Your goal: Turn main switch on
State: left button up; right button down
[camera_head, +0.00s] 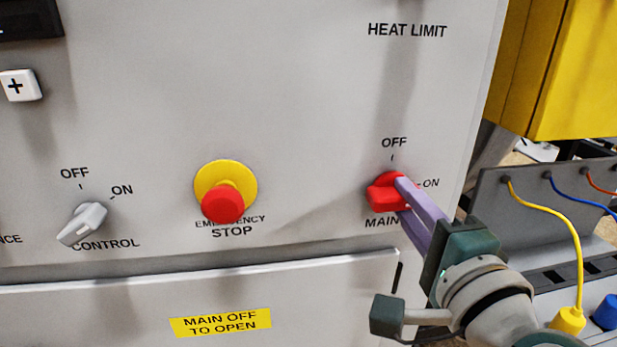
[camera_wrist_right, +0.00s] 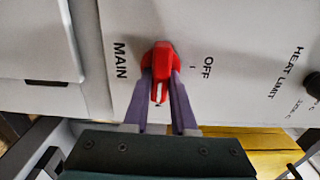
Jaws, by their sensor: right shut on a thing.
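The red main switch (camera_head: 384,193) is a rotary knob on the grey front panel, above the word MAIN, with OFF above it and ON to its right. In the right wrist view the knob (camera_wrist_right: 160,72) has its handle and white line pointing towards my gripper, away from the panel's left, which is the ON side. My right gripper (camera_head: 402,200) has its two purple fingers on either side of the handle, shut on it; it also shows in the right wrist view (camera_wrist_right: 161,92). The ON label is hidden there. My left gripper is not in view.
A red emergency stop button (camera_head: 223,204) on a yellow base and a grey control switch (camera_head: 82,224) are to the left. A yellow box (camera_head: 560,70) and plugged cables (camera_head: 575,250) are beyond the panel's right edge. A drawer-like lower panel (camera_head: 120,310) reads MAIN OFF TO OPEN.

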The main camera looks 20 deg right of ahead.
jog(key=c, duration=0.7)
grip_release()
jog(key=b+v, duration=0.1)
jog(key=v, duration=0.9)
jog(key=shift+a+b, duration=0.1)
jog(key=shift+b, duration=0.3)
